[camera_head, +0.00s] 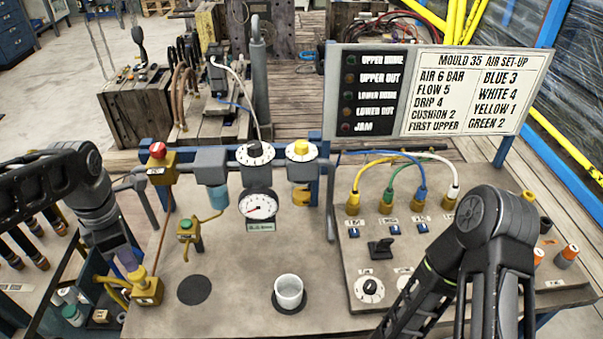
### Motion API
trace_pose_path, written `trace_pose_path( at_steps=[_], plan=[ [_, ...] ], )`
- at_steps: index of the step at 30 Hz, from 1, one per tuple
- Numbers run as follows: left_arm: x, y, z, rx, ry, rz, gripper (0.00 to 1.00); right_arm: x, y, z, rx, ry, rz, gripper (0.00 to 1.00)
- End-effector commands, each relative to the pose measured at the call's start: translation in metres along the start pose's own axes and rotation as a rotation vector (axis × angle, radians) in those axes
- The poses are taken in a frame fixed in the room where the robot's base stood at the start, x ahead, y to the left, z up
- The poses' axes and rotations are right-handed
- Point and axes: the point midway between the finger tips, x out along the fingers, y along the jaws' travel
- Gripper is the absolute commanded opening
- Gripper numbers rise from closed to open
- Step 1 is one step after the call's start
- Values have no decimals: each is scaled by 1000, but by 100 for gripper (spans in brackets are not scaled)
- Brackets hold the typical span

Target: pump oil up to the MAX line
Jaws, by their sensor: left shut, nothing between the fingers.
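A yellow block with levers (148,292), which looks like a small hand pump, sits at the bench's front left; a thin brown tube rises from it. My left gripper (127,265) is shut and empty, right at its levers; I cannot tell if it touches them. A yellow-knobbed unit (301,149) with an amber bowl (301,196) hangs on the back rail, likely the oil bowl. No MAX line or oil level is readable at this size. My right arm covers the front right of the bench; its gripper is not in view.
A white cup (288,290) stands on a black disc; another black disc (194,290) is bare. A gauge (260,205), a green-topped brass valve (188,232) and a blue bowl (218,198) stand behind. Coloured hoses (421,185) and a set-up board (470,92) are at right.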

Motion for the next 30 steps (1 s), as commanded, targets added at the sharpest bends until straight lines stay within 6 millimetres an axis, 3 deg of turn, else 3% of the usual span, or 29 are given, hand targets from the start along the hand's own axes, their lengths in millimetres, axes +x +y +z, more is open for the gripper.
trace_pose_path(
  at_steps=[30],
  plan=[
    [15, 0, 0, 0, 0, 0, 0, 10, 4, 0, 0, 0, 0, 0]
  ],
)
